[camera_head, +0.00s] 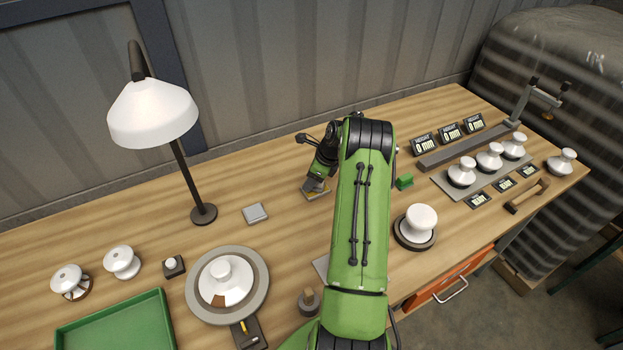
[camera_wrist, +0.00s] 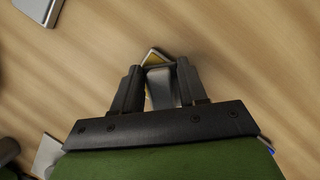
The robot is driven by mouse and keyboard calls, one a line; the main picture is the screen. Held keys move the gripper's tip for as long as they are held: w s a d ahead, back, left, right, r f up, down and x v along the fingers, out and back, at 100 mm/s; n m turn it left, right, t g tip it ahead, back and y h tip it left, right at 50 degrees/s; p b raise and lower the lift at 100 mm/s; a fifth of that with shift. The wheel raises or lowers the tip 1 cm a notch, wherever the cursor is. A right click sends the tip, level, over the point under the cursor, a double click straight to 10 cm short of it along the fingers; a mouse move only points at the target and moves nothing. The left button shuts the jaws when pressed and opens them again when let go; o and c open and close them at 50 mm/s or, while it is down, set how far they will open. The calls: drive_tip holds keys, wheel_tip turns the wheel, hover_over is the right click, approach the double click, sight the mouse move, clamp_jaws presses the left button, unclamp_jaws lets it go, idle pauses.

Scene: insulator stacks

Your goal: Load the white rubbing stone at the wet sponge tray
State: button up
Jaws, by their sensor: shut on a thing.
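My gripper (camera_head: 318,182) is low over the bench behind my green forearm. In the wrist view its fingers (camera_wrist: 159,72) are shut on a pale grey-white piece (camera_wrist: 162,90), which looks like the rubbing stone. Just beyond the fingertips a small pale-rimmed tray with a yellow patch (camera_wrist: 153,57) shows, which looks like the wet sponge tray. In the head view this tray (camera_head: 317,194) lies under the gripper, mostly hidden. I cannot tell whether the stone touches it.
A flat grey block (camera_head: 255,214) lies left of the gripper, near the lamp (camera_head: 203,213). A green block (camera_head: 404,182) sits to the right. A round turntable (camera_head: 257,302) with a white insulator and a green tray (camera_head: 118,325) are front left. Bare wood surrounds the gripper.

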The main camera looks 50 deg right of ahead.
idle(0.3)
wheel_tip(320, 180, up, 7)
drive_tip(key=p, duration=0.6)
drive_tip(key=shift+f, duration=0.1)
idle(0.6)
